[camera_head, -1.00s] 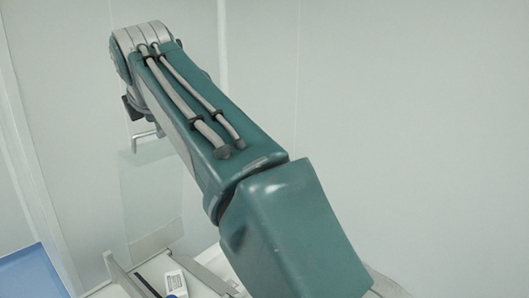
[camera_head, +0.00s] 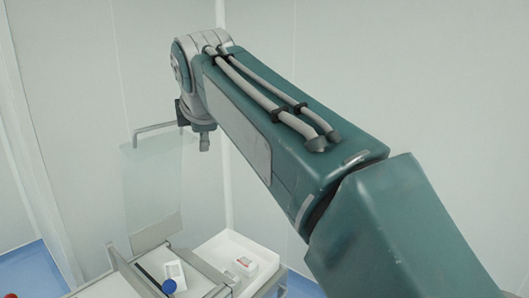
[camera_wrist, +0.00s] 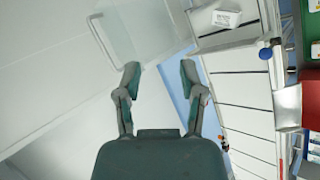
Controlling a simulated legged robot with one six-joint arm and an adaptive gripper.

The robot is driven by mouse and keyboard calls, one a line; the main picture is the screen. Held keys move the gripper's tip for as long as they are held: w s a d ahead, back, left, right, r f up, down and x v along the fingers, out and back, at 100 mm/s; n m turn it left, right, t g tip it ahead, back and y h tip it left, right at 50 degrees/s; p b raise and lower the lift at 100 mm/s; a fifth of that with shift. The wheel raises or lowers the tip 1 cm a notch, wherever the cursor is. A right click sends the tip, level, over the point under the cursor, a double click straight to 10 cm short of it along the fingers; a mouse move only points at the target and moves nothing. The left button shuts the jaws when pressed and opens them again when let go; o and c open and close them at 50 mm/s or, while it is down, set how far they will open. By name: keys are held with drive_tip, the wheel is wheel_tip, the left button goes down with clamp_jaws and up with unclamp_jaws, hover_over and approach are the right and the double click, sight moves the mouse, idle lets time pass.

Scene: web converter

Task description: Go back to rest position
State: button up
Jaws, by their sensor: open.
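My gripper (camera_wrist: 160,78) shows in the wrist view with its two fingers spread apart. Nothing is between the fingertips, so it is open and empty. In the head view my arm reaches up and to the left, above the converter's work surface, and the gripper itself is not visible there. No task object is held.
A clear panel (camera_head: 152,190) on a metal bracket stands at the left of the converter.

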drive_tip(key=s+d+f+m+h, duration=0.1)
drive_tip(key=s+d+f+m, duration=0.25)
drive_tip(key=d, duration=0.25)
drive_tip(key=s+d+f+m+g, duration=0.1)
drive_tip(key=s+d+f+m, duration=0.25)
drive_tip(key=d, duration=0.25)
drive_tip(key=s+d+f+m+h, duration=0.1)
drive_tip(key=s+d+f+m, duration=0.1)
drive_tip(key=d+f+m, duration=0.3)
drive_tip(key=s+d+f+m+g, duration=0.1)
drive_tip(key=s+d+f+m, duration=0.4)
drive_tip(key=s+f, duration=0.3)
drive_tip(key=s+d+f+m+g+h, duration=0.1)
drive_tip(key=s+d+f+m, duration=0.4)
drive_tip(key=s+f, duration=0.2)
drive_tip(key=shift+s+d+f, duration=0.25)
drive_tip(key=shift+s+f, duration=0.15)
drive_tip(key=shift+f, duration=0.15)
